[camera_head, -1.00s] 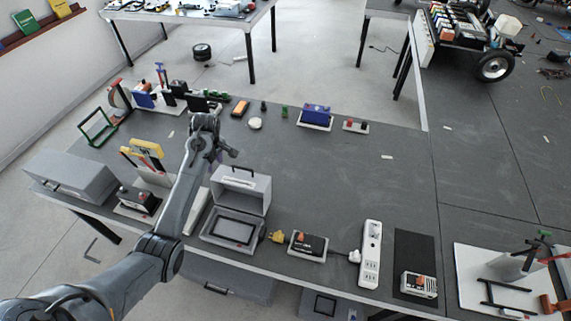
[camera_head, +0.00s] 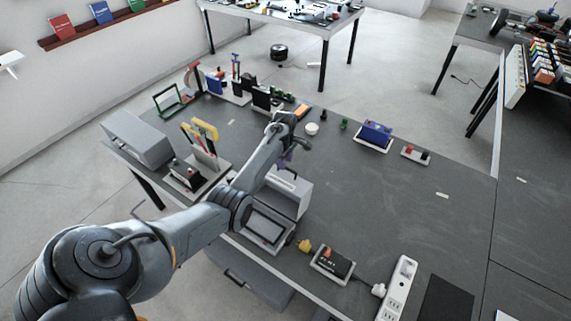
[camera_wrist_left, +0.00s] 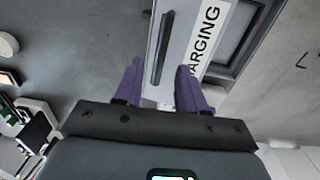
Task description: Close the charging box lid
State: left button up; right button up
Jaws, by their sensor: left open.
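The grey charging box (camera_head: 240,234) stands near the front edge of the dark workbench, its framed inside showing. Its lid (camera_head: 296,199) is raised, standing up at the back of the box. The lid also shows in the left wrist view (camera_wrist_left: 178,45), with a dark bar handle and a white label reading "ARGING". My left gripper (camera_head: 287,157) is at the far side of the lid, by its upper edge, partly hidden by my arm. In the left wrist view its purple fingers (camera_wrist_left: 158,88) are apart, with nothing clearly held between them. Contact with the lid cannot be told. My right gripper is not in view.
A yellow-handled tool stand (camera_head: 205,148) and a grey case (camera_head: 137,138) are on the left. The bench right of the lid is mostly clear.

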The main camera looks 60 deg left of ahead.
pick_arm(q)
jog(key=shift+f, duration=1.1)
grip_shut()
